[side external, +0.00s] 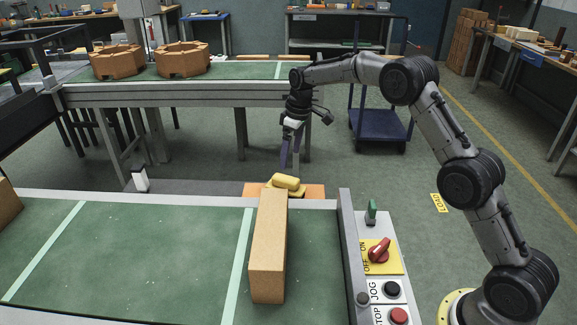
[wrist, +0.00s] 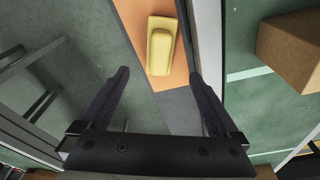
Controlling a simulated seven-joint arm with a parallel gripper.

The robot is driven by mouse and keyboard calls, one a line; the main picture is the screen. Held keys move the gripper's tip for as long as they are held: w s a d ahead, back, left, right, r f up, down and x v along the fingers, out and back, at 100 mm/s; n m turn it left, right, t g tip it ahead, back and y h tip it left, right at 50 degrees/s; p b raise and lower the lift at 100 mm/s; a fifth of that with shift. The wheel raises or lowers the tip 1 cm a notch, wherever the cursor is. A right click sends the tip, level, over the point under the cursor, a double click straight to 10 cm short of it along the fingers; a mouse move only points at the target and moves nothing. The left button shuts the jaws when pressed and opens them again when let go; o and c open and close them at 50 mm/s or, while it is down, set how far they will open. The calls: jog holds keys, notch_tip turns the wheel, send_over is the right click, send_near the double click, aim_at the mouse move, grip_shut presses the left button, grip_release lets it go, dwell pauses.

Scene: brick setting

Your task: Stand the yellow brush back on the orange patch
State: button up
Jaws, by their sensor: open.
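The yellow brush (side external: 286,182) is on the orange patch (side external: 314,191), just past the far edge of the conveyor in the side view. The tan brick hides part of it there. In the wrist view the brush (wrist: 161,46) shows as a long yellow block with a raised, narrower part, on the orange patch (wrist: 136,14). I cannot tell for sure whether it lies on its side or rests tilted. My gripper (side external: 290,160) hangs above the patch, fingers down. In the wrist view my gripper (wrist: 160,74) is open and empty, with the brush ahead of its fingertips.
A tall tan brick (side external: 268,245) is on the green conveyor (side external: 150,265), close to the patch; it also shows in the wrist view (wrist: 292,48). A control panel (side external: 378,255) stands at the conveyor's right end. A small white-topped device (side external: 140,179) stands left of the patch.

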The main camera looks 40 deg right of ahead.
jog(key=s+a+r+m+t, duration=0.1)
jog(key=s+a+r, duration=0.1)
jog(key=s+r, duration=0.7)
jog(key=s+a+r+m+t, duration=0.1)
jog(key=s+a+r, duration=0.1)
jog(key=s+r, duration=0.65)
jog(key=s+a+f+m+t, duration=0.1)
jog(key=s+f, duration=0.1)
jog(key=s, duration=1)
jog(key=s+a+f+m+t, duration=0.1)
jog(key=s+f, duration=0.1)
jog(key=s, duration=1.1)
jog(key=shift+s+f+h, duration=0.2)
jog(key=shift+h, duration=0.2)
